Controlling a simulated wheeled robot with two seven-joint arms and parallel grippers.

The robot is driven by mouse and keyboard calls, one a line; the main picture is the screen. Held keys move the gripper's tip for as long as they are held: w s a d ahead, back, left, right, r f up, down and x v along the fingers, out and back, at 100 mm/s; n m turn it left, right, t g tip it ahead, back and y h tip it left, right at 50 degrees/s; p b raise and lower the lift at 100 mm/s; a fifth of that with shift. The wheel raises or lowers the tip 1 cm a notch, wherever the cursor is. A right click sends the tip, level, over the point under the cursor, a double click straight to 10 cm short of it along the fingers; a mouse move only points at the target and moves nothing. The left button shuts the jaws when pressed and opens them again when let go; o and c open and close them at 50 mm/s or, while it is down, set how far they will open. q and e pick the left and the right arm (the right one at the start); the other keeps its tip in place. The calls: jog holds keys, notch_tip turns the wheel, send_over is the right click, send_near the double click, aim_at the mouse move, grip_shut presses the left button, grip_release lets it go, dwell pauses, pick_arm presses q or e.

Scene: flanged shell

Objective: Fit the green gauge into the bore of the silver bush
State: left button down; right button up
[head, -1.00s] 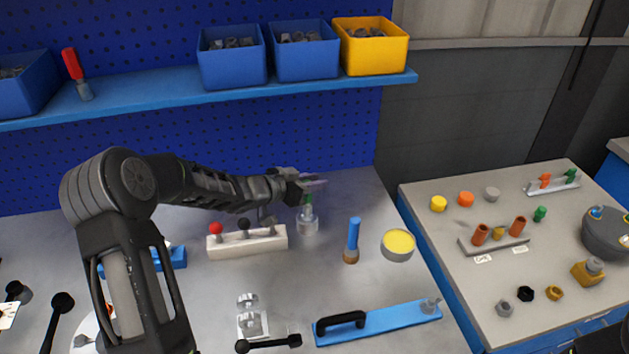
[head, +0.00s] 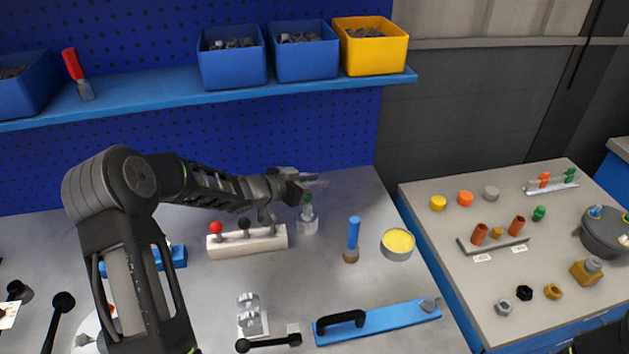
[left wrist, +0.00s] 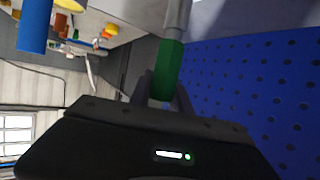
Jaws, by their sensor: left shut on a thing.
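My left gripper (head: 308,187) is shut on the green gauge (head: 308,199), above the bench. In the left wrist view the green gauge (left wrist: 170,68) sits between the dark fingers, with a grey shaft (left wrist: 178,18) extending from its far end. My right gripper is not in view.
Left of the bush is a white block with coloured knobs (head: 247,242). A blue tool with a black handle (head: 378,320) lies in front. The shelf (head: 170,98) runs above.

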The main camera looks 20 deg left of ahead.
pick_arm(q)
jog(key=shift+r+p, duration=0.1)
jog(key=shift+p, duration=0.35)
dwell(0.8)
jog(key=shift+f+b, duration=1.8)
jog(key=shift+f, duration=0.75)
jog(key=c, duration=1.1)
grip_release()
jog(key=shift+s+a, duration=0.1)
jog(key=shift+s, duration=0.05)
jog(key=v, duration=0.7)
jog(key=shift+s+r+b, duration=0.15)
jog(key=shift+r+b, duration=0.05)
jog(key=shift+b, duration=0.15)
